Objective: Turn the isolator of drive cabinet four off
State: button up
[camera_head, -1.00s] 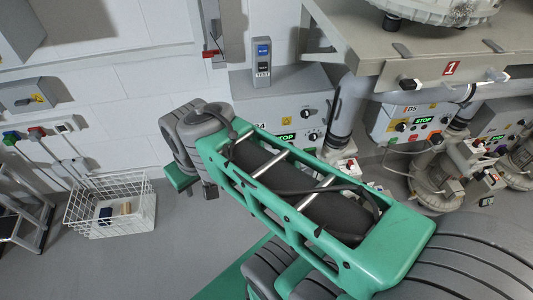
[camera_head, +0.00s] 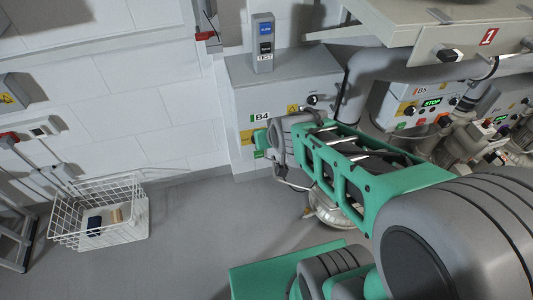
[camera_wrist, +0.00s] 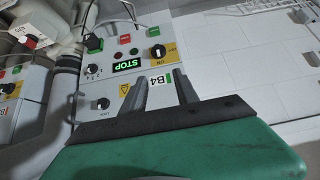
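The cabinet marked B4 (camera_head: 240,102) stands against the wall in the head view, its front partly hidden by my arm. In the wrist view its panel (camera_wrist: 108,72) appears upside down, with a green STOP display (camera_wrist: 128,65). The isolator (camera_wrist: 157,51) is a black knob on a yellow plate, with an ON label beside it. My gripper (camera_wrist: 162,80) is open and empty. Its two fingers point toward the panel, with the isolator beyond the tips and roughly between them. They appear apart from the knob. In the head view the fingers are hidden.
Cabinet B5 (camera_head: 420,105) stands to the right, below a bench marked 1 (camera_head: 400,25). A TEST switch box (camera_head: 263,45) sits on top of cabinet B4. A white wire basket (camera_head: 100,215) is at lower left. The floor between (camera_head: 190,235) is clear.

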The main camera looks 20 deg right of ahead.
jog(key=w+f+t+b, duration=0.45)
jog(key=f+b, duration=0.25)
jog(key=f, duration=0.3)
jog(key=w+f+t+b, duration=0.3)
jog(key=f+t+b, duration=0.3)
jog(key=f+b, duration=0.3)
jog(key=w, duration=0.7)
jog(key=shift+d+f+p, duration=0.2)
jog(key=shift+f+p, duration=0.2)
jog(key=shift+f, duration=0.05)
jog(key=shift+g, duration=0.25)
jog(key=shift+r, duration=0.1)
grip_shut()
